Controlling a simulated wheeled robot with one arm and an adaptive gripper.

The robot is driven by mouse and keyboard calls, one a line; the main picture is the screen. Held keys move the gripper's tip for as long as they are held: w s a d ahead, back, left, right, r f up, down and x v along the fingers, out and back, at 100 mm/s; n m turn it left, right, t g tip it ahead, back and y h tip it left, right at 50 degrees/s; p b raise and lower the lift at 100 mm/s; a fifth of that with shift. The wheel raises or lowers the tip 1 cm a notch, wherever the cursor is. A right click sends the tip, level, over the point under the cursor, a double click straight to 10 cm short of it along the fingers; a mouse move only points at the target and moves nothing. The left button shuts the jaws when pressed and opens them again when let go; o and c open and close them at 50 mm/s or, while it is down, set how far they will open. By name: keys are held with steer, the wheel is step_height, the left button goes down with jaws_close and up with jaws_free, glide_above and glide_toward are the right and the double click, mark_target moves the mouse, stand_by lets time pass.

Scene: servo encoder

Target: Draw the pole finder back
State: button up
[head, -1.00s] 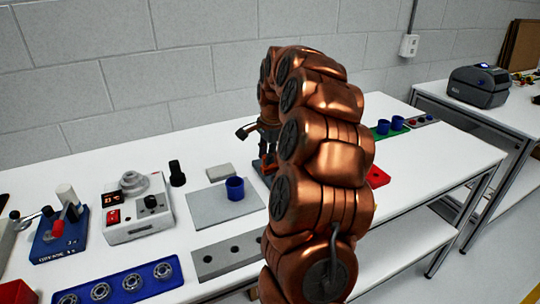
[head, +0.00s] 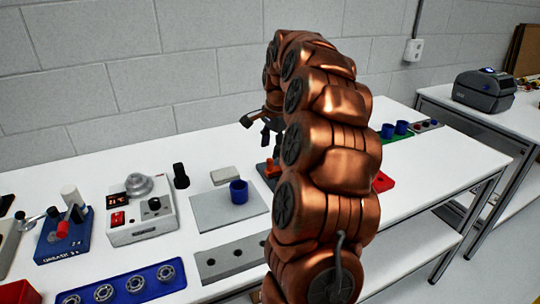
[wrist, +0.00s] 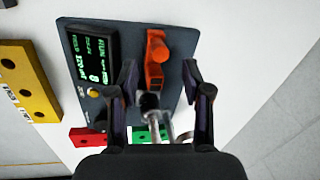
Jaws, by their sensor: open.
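An orange piece (wrist: 157,62), apparently the pole finder, stands on a dark panel (wrist: 117,42) with a lit green-text display (wrist: 94,55). In the head view the orange piece (head: 269,169) shows low beside my arm, partly hidden by it. My gripper (wrist: 160,75) is open, its two dark fingers on either side of the orange piece in the wrist view. In the head view my gripper (head: 268,133) hangs above the orange piece with a visible gap. A grey metal shaft (wrist: 150,105) shows between the fingers; its lower end is hidden.
A blue cup (head: 239,191) on a grey plate, a grey control box (head: 142,215) and a blue bearing tray (head: 122,287) lie left on the white table. A yellow block (wrist: 27,80) lies beside the panel. My arm hides the table's middle.

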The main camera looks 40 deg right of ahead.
step_height(320, 180, up, 7)
steer(key=s, duration=0.1)
steer(key=shift+s, duration=0.15)
steer(key=shift+a, duration=0.1)
stand_by(0.5)
